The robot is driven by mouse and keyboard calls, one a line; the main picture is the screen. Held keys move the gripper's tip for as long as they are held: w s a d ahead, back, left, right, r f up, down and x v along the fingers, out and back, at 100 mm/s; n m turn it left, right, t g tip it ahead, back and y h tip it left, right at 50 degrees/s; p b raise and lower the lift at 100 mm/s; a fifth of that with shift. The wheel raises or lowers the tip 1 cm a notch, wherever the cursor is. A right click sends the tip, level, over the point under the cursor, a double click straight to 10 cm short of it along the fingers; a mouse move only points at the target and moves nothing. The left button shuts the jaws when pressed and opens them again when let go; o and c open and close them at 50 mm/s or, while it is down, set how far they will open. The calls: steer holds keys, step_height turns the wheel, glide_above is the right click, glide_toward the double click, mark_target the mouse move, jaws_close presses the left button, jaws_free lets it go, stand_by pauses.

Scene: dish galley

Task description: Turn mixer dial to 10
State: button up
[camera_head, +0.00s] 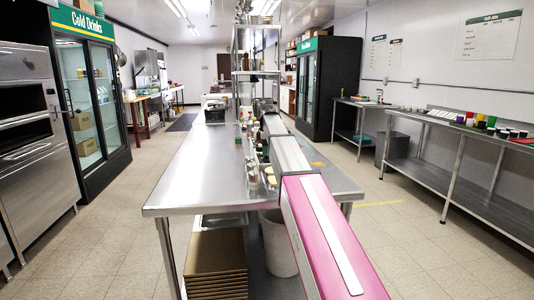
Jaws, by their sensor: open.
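I cannot make out the mixer or its dial in the head view; the small items at the far end of the central steel table (190,178) are too small to identify. My gripper cannot be made out in this view. A long pink and grey body, possibly part of my arm, runs from the lower right up along the table and hides part of its right side.
Several bottles and small items crowd the table's middle near a steel shelf rack (257,75). Flat cardboard (215,252) and a pale bin (279,245) are underneath. Drinks fridges (90,85) and ovens (35,145) stand left, a steel side counter (455,125) right. Both floor aisles are clear.

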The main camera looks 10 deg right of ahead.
steer(key=shift+f, duration=0.65)
steer(key=c, duration=0.9)
